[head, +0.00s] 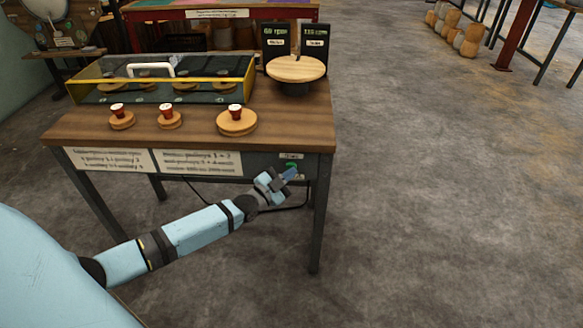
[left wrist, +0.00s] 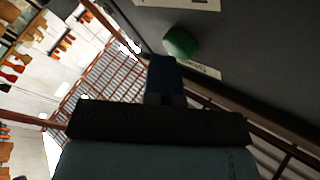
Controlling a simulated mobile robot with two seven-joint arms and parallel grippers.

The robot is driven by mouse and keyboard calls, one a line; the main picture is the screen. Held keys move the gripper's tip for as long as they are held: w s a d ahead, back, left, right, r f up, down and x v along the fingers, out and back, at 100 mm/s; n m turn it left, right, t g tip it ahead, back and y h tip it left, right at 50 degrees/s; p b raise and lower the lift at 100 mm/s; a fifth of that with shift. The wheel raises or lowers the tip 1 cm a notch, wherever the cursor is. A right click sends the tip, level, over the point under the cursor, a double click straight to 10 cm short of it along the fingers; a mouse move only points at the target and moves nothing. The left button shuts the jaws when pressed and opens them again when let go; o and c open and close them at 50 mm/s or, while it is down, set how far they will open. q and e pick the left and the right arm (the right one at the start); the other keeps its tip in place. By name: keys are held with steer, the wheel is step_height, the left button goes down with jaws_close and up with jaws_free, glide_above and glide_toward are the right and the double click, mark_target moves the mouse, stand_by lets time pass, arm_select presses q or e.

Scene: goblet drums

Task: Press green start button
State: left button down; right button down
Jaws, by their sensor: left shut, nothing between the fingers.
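The green start button (head: 291,165) is on the dark front panel at the right end of the table's front, largely hidden by my left gripper (head: 288,174). In the left wrist view the button (left wrist: 180,42) is a green dome just beyond the shut fingertips (left wrist: 164,62). The fingers are together with nothing between them, very close to the button; I cannot tell whether they touch it. My right gripper is not in view.
The wooden table (head: 190,137) bears several round wooden discs with red-and-white knobs, a glass-lidded case (head: 165,80) and a round wooden platter (head: 296,69). White text sheets (head: 110,160) are on its front.

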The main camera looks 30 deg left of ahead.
arm_select(q)
steer(key=shift+s, duration=0.1)
steer(key=s+d+p, duration=0.3)
steer(key=s+p, duration=0.1)
steer(key=s, duration=0.1)
stand_by(0.6)
steer(key=shift+d, duration=0.1)
